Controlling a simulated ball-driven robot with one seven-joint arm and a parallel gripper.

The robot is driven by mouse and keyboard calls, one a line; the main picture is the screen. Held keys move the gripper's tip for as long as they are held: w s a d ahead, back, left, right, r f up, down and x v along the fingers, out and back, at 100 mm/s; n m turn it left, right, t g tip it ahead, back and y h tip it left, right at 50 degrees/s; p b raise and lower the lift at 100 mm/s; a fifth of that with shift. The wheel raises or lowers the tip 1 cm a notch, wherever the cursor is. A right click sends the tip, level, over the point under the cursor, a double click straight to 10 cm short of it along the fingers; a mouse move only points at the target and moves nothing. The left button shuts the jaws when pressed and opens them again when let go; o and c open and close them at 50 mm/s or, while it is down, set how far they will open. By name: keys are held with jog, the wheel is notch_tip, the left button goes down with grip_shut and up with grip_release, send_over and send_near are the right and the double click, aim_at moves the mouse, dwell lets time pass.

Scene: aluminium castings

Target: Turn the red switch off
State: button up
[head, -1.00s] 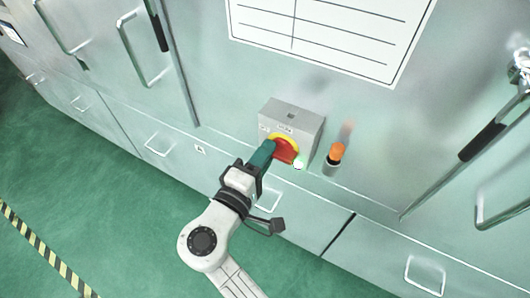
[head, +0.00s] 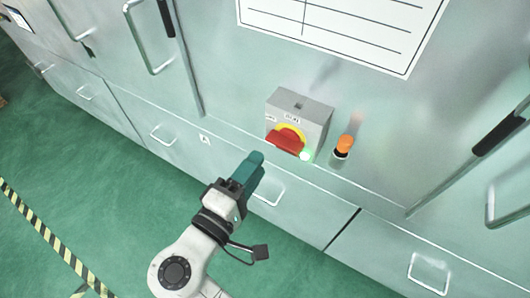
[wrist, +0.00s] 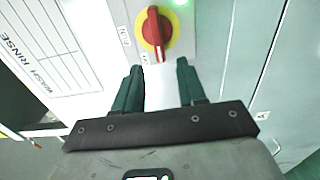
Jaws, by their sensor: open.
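The red switch (head: 286,142) is a rotary handle on a yellow disc, set on the front of a grey box on the cabinet. In the head view its handle lies crosswise, sloping slightly down to the right. In the wrist view the red switch (wrist: 157,30) is just beyond the fingertips, its handle running along the gap between them. A green light (head: 305,155) glows beside it. My gripper (head: 256,158) is below and in front of the switch, apart from it. In the wrist view my gripper (wrist: 158,68) has its two green fingers spread, with nothing between them.
An orange-topped knob (head: 344,146) sticks out to the right of the grey box (head: 301,108). Cabinet handles (head: 161,135) and long black-gripped levers (head: 498,137) project around it. The green floor (head: 110,190) is clear at lower left.

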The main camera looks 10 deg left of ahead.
jog(key=v, duration=0.3)
jog(key=shift+s+a, duration=0.15)
jog(key=shift+s, duration=0.15)
dwell(0.3)
jog(key=d+f+m+g, duration=0.3)
jog(key=d+f+g, duration=0.3)
jog(key=d, duration=0.5)
jog(key=d+f+m+g, duration=0.4)
jog(key=d+f, duration=0.4)
jog(key=d, duration=0.4)
jog(key=s+d+f+m+g+y, duration=0.3)
jog(key=s+d, duration=0.3)
jog(key=s, duration=0.2)
jog(key=s+d+f+m+g+y, duration=0.3)
jog(key=s+d+f+m, duration=0.1)
jog(key=s+d, duration=0.3)
jog(key=shift+s+d+f+m, duration=0.2)
jog(key=shift+s+d+m, duration=0.1)
jog(key=shift+s, duration=0.55)
